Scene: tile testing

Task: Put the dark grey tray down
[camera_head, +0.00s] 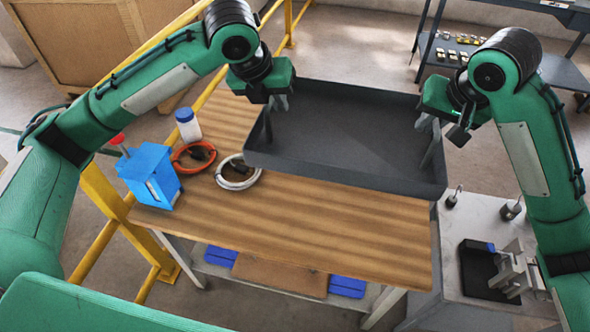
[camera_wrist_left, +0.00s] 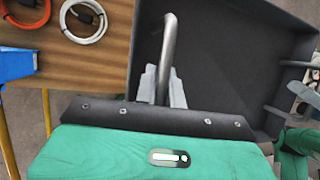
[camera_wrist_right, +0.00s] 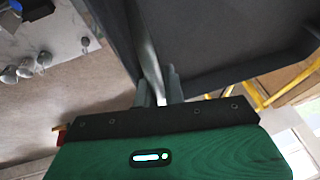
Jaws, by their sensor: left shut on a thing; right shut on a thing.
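The dark grey tray (camera_head: 345,130) is a wide, shallow, empty tray at the back right of the wooden table (camera_head: 300,225). My left gripper (camera_head: 272,100) is shut on its left side, and my right gripper (camera_head: 432,125) is shut on its right side. In the left wrist view the fingers (camera_wrist_left: 162,85) close at a metal bar on the tray (camera_wrist_left: 230,60). In the right wrist view the fingers (camera_wrist_right: 158,85) close at a similar bar beside the tray (camera_wrist_right: 220,40). Whether the tray touches the tabletop is hidden.
A blue box (camera_head: 150,175), a white bottle with blue cap (camera_head: 188,125), an orange cable coil (camera_head: 194,155) and a white cable coil (camera_head: 238,172) stand on the table's left. The front tabletop is clear. A grey bench with fixtures (camera_head: 480,250) stands at right.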

